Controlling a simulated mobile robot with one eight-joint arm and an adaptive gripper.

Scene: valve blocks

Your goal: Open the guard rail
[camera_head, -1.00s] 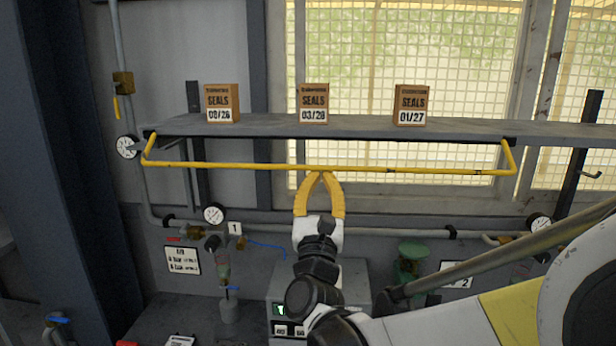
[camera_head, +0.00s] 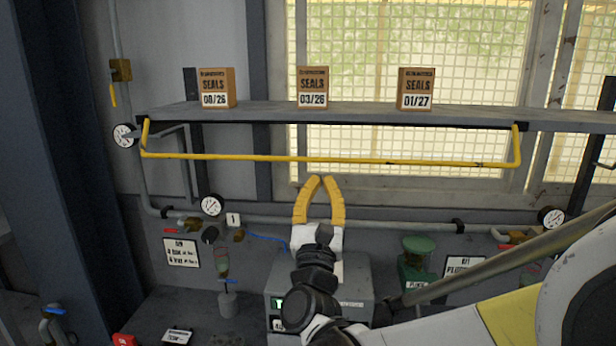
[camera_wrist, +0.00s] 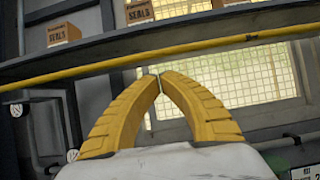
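The guard rail (camera_head: 330,160) is a long thin yellow bar with a bent arm at each end. It hangs below the front edge of the grey shelf (camera_head: 340,117) and spans most of it. My gripper (camera_head: 321,179), with two curved yellow fingers, points up just below the middle of the rail, apart from it in the head view. The fingertips show a narrow gap there and hold nothing. In the wrist view my gripper (camera_wrist: 159,76) has its tips close together, below the rail (camera_wrist: 150,59) in the picture.
Three SEALS boxes stand on the shelf: left (camera_head: 216,88), middle (camera_head: 312,87), right (camera_head: 416,89). A meshed window (camera_head: 420,55) is behind. Pipes, gauges (camera_head: 211,205) and a green valve part (camera_head: 417,246) lie below. A dark column (camera_head: 50,150) stands at left.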

